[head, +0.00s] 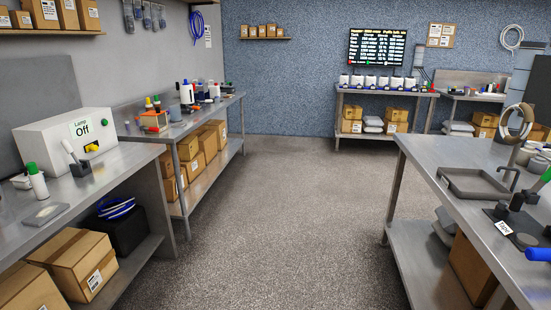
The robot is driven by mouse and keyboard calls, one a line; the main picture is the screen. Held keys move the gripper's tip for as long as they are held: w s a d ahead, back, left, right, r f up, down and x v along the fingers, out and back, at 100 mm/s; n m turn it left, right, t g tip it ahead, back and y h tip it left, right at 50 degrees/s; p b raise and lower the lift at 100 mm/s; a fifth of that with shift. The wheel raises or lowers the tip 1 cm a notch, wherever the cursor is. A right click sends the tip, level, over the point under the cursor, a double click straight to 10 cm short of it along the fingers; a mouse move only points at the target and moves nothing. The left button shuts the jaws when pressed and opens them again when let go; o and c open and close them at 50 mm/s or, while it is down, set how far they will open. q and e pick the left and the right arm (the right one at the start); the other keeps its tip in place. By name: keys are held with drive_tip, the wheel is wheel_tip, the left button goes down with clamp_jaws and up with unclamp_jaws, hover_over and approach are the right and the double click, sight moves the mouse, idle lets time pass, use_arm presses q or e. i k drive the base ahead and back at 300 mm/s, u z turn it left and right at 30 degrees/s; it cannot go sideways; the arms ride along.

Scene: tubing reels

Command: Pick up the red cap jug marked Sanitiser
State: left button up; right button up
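No label reading Sanitiser is legible from here. A white jug (187,93) stands on the left-hand far bench, among small bottles; its cap looks dark, and any lettering is too small to read. Neither of my grippers is in view.
Open grey floor (290,210) runs between the left benches and the right bench (430,160), towards the back bench (387,92). The near left bench holds a white Lamp Off box (45,140) and a green-capped bottle (37,182). Cardboard boxes (75,262) fill lower shelves.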

sight(215, 91)
drive_tip(key=z, duration=0.3)
drive_tip(key=i, duration=3)
drive_tip(key=u, duration=0.3)
drive_tip(key=i, duration=2.95)
drive_tip(key=u, duration=1.05)
drive_tip(key=i, duration=1.05)
drive_tip(key=z, duration=0.05)
drive_tip(key=k, duration=0.25)
drive_tip(key=z, duration=1.1)
drive_tip(key=i, duration=2.05)
drive_tip(key=u, duration=0.25)
drive_tip(key=i, duration=1.15)
drive_tip(key=u, duration=0.85)
drive_tip(key=i, duration=0.8)
drive_tip(key=u, duration=0.9)
